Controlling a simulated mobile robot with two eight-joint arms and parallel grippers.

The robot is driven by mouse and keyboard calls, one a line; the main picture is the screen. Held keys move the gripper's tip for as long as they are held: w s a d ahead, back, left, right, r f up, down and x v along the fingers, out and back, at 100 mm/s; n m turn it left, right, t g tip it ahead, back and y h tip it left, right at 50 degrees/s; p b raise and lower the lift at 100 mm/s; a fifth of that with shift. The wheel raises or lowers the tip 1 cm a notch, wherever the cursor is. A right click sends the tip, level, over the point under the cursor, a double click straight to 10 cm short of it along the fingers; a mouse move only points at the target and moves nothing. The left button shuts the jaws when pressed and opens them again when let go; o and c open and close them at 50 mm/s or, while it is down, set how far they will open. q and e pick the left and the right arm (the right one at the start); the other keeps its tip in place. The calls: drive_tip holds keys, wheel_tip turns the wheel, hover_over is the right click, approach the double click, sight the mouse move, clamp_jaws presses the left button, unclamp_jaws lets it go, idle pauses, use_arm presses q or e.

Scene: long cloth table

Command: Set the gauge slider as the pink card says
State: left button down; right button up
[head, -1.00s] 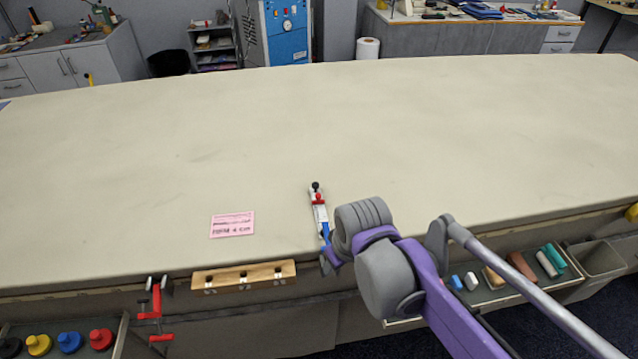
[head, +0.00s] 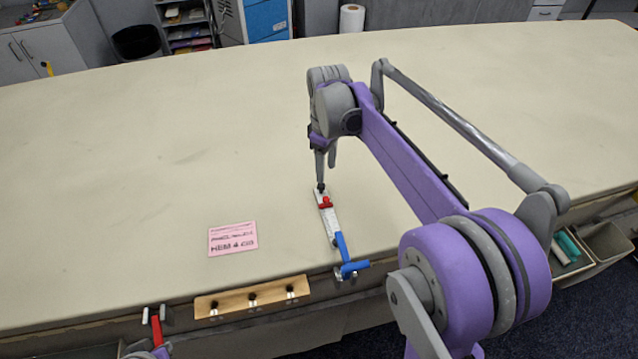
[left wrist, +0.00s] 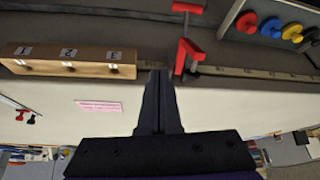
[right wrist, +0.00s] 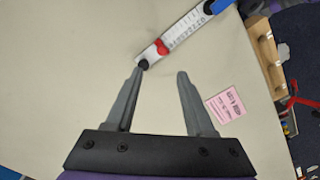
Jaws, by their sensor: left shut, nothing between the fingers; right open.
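The gauge is a white ruler strip (head: 331,226) lying on the table, with a blue near end (head: 342,247). Its red slider (head: 325,203) sits close to the black knob (head: 320,189) at the far end; it also shows in the right wrist view (right wrist: 162,47). The pink card (head: 233,239) lies left of the gauge and reads "HEM 4 cm". My right gripper (right wrist: 161,73) is open and empty, pointing down at the gauge's far end, with one fingertip close to the black knob; whether they touch I cannot tell. My left gripper (left wrist: 160,76) is shut and empty near the table's front edge.
A wooden block (head: 252,298) with numbered hooks is on the front edge. A red clamp (left wrist: 188,52) is right of it in the left wrist view. Coloured knobs (left wrist: 271,26) lie in a tray beyond. The table behind the card is clear.

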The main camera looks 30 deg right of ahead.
sight(326, 199)
drive_tip(key=f, duration=1)
drive_tip(key=shift+s+f, duration=0.2)
drive_tip(key=shift+s, duration=0.1)
clamp_jaws()
idle(1.0)
